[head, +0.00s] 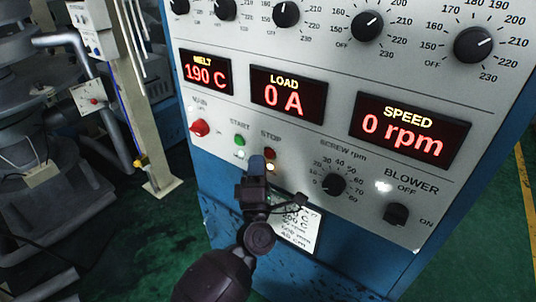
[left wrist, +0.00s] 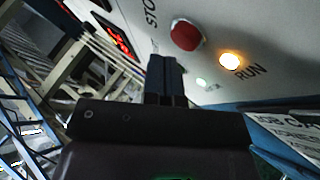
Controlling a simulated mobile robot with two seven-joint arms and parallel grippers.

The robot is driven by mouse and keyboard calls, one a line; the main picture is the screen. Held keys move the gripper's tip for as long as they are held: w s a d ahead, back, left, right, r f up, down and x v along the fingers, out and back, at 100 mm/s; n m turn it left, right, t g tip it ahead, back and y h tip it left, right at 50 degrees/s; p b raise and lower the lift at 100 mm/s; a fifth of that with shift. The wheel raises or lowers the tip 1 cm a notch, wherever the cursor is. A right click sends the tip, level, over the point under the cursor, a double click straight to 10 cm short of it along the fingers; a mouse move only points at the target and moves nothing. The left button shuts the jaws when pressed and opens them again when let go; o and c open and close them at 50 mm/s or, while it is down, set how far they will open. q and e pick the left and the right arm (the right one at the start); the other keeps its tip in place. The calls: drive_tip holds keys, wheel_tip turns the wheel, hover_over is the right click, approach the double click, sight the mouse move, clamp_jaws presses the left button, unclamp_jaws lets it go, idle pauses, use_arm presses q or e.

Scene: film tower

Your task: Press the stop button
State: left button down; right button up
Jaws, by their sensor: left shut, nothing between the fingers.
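The red stop button (head: 270,153) sits under the STOP label on the white control panel (head: 330,150). The green start button (head: 239,140) is to its left. My left gripper (head: 257,163) is shut and empty, its fingertips just below and left of the stop button in the head view. The red button (left wrist: 186,35) also shows in the left wrist view, above and right of the closed fingertips (left wrist: 165,62). Whether they touch the panel cannot be told. My right gripper is not in view.
A lit RUN lamp (left wrist: 230,60) is beside the stop button. The panel also has a red main switch (head: 200,128), a screw knob (head: 334,184), a blower switch (head: 396,214) and displays reading 190 C, 0 A and 0 rpm. A paper card (head: 298,226) hangs below the gripper's right side.

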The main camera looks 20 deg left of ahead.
use_arm(q)
drive_tip(key=shift+w+d, duration=0.15)
drive_tip(key=shift+w, duration=0.2)
idle(0.5)
drive_tip(key=shift+w+d, duration=0.1)
drive_tip(key=shift+w, duration=0.2)
drive_tip(key=shift+s, duration=0.1)
idle(0.5)
drive_tip(key=shift+s+a, duration=0.25)
drive_tip(key=shift+s, duration=0.4)
